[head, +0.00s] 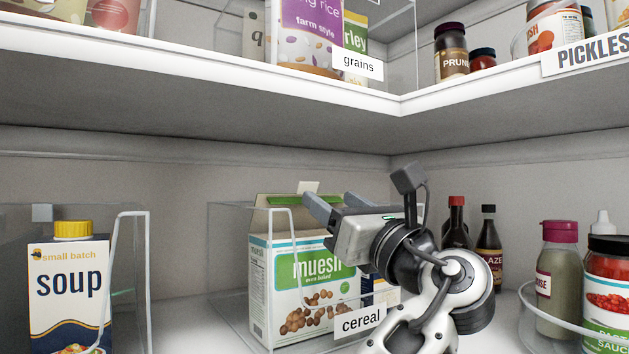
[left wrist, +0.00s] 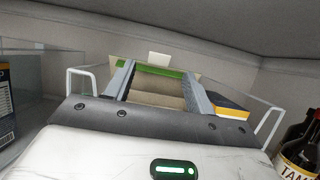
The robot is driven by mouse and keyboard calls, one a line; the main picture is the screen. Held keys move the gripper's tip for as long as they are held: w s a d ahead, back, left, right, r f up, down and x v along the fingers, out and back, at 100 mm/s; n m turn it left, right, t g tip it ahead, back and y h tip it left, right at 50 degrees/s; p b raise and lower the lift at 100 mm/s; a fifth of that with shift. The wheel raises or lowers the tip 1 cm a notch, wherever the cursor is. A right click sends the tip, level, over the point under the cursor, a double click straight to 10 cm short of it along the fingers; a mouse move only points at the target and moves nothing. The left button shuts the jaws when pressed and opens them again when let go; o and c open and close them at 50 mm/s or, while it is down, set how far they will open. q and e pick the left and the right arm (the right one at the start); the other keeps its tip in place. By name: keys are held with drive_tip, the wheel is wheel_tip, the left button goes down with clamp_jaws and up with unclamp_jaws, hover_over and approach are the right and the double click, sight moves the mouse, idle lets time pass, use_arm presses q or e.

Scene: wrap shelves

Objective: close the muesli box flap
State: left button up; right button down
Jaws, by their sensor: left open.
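The muesli box (head: 312,300) is white and green and stands upright in a clear bin labelled cereal on the lower shelf. Its top is open. The tan flap (head: 275,212), with a green strip and a pale tab, stands up at the back of the box. My left gripper (head: 329,198) is above the box's top right part, its fingers apart with nothing between them. In the left wrist view the flap (left wrist: 156,68) rises beyond the fingers, and the open box top shows between them. The gripper hides part of the box's right side. My right gripper is not in view.
The clear cereal bin (head: 225,290) surrounds the box, with another packet beside it. A soup carton (head: 68,300) stands at left. Dark bottles (head: 488,240) and jars (head: 607,290) stand at right. The upper shelf (head: 200,105) hangs overhead.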

sight(310, 183)
use_arm(q)
drive_tip(key=p+x, duration=0.1)
drive_tip(key=x, duration=0.4)
drive_tip(key=shift+w+a+r, duration=0.25)
drive_tip(key=shift+w+a, duration=0.05)
drive_tip(key=shift+w, duration=0.1)
drive_tip(key=shift+w+a, duration=0.1)
drive_tip(key=shift+w, duration=0.05)
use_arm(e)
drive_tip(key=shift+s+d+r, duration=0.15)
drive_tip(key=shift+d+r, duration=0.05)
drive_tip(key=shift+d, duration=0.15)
